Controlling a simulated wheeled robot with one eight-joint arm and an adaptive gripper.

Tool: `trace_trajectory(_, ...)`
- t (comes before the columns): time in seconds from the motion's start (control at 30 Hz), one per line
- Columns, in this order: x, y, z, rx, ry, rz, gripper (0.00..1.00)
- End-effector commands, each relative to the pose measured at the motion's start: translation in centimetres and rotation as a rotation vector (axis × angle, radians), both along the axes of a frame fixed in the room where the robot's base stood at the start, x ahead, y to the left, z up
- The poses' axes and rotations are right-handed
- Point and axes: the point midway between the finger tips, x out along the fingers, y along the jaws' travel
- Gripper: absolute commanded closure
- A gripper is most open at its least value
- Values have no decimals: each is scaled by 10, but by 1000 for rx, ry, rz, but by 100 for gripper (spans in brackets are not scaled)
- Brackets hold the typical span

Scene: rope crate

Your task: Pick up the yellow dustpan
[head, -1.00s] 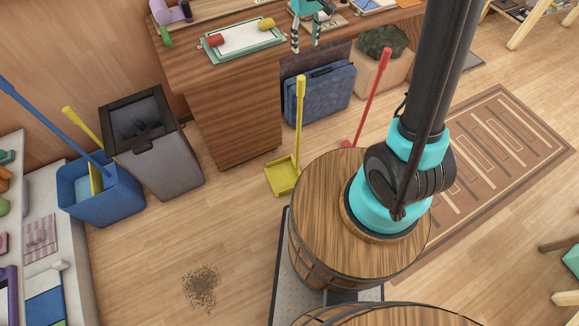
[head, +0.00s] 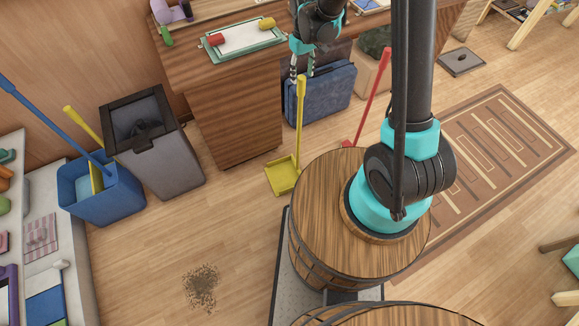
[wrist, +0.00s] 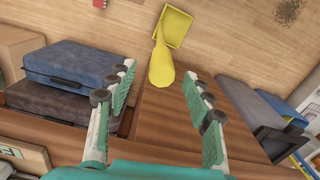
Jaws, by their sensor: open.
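The yellow dustpan (head: 284,176) stands on the wooden floor in front of the desk, with its long handle (head: 301,105) upright. In the head view my gripper (head: 302,72) is above and close to the top of that handle. In the wrist view the dustpan (wrist: 173,26) lies beyond the fingertips, and its handle end (wrist: 161,70) points toward the gap between them. My gripper (wrist: 158,74) is open and nothing is between its pads. I cannot tell from the views whether the handle tip touches a finger.
The desk (head: 225,120) is left of the handle, with a blue suitcase (head: 325,93) to the right. A red-handled tool (head: 373,90) stands further right. A grey bin (head: 152,150) and a blue bucket (head: 100,195) are at the left. Dirt (head: 201,287) lies on open floor.

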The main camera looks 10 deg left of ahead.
Motion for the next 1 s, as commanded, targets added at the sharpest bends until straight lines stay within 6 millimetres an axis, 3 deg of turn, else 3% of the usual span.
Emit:
trace_trajectory(0.3, 0, 3, -39, 0, 0, 0, 49)
trace_trajectory(0.63, 0, 2, -43, 0, 0, 0, 50)
trace_trajectory(1.0, 0, 2, -42, 0, 0, 0, 96)
